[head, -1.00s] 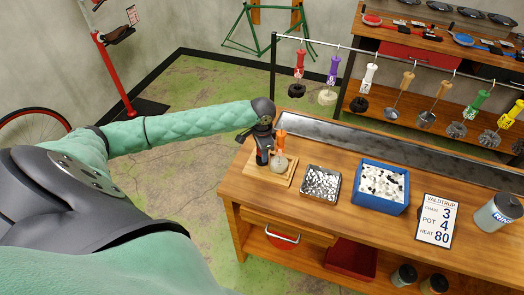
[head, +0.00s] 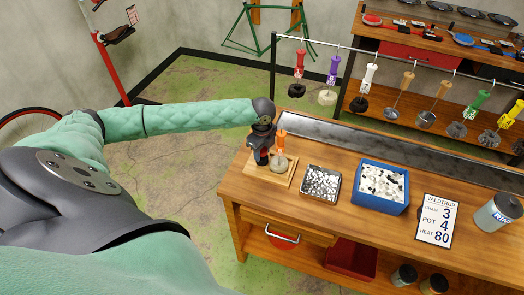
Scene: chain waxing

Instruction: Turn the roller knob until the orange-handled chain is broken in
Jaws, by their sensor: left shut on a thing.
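My left gripper (head: 262,152) points down over the wooden board (head: 286,181) at the left end of the bench. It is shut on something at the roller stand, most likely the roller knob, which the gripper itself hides. The orange-handled chain (head: 281,141) stands upright just right of the gripper, with its pale coiled lower part (head: 279,164) on the board. Whether the chain is moving cannot be told. My right gripper is not in view.
A metal tray of shiny pieces (head: 321,197) and a blue bin of white and dark pellets (head: 361,202) stand to the right. More handled chains hang from a rail (head: 420,65) behind the bench.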

